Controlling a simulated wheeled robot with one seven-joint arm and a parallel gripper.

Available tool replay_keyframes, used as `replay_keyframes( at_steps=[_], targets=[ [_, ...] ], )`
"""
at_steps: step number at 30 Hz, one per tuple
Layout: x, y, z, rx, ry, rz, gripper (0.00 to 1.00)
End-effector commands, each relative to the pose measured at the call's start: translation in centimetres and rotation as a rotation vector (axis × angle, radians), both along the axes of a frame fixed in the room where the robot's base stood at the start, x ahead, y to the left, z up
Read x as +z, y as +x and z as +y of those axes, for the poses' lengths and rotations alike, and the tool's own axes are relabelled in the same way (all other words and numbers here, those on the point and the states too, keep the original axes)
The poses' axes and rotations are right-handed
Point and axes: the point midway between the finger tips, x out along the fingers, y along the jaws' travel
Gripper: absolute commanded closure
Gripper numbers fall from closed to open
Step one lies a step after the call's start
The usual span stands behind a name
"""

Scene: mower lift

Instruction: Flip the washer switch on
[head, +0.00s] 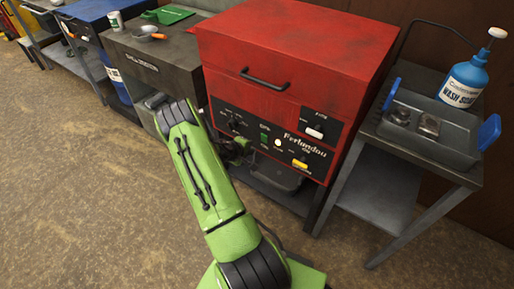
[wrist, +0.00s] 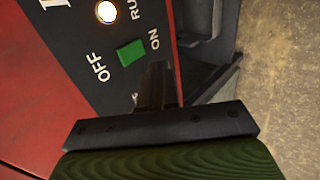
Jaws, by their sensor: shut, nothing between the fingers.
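The red washer (head: 290,65) stands in the middle of the head view, its lid closed and a black control panel (head: 290,118) on its front. In the wrist view, a green rocker switch (wrist: 131,53) sits between the white words OFF and ON. A round RUN light (wrist: 106,12) beside it glows. My gripper (wrist: 153,80) is shut and empty. Its dark fingertips are close by the switch, near its lower edge; I cannot tell whether they touch it. In the head view my gripper (head: 238,150) is low at the panel's left, partly hidden by my green arm.
A side table at right holds a grey tray (head: 430,125) and a blue wash bottle (head: 465,80). A dark grey bench (head: 155,60) stands left of the washer. Other switches, one with a yellow face (head: 300,164), are on the panel. Open floor lies at front left.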

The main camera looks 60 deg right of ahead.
Motion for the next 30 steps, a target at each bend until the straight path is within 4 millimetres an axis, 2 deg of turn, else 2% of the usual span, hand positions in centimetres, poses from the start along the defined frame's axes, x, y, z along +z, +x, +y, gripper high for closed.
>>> replay_keyframes(
  at_steps=[1, 3, 9, 13, 30],
  targets=[
    [1.1, 0.2, 1.2, 0.003, 0.003, 0.002, 1.00],
    [1.9, 0.4, 2.6, 0.003, 0.002, 0.001, 1.00],
    [3.3, 0.8, 5.3, 0.001, 0.001, 0.001, 1.00],
    [3.5, 0.8, 5.8, -0.001, 0.002, 0.000, 1.00],
    [3.4, 0.8, 5.8, -0.001, 0.002, 0.000, 1.00]
  ],
)
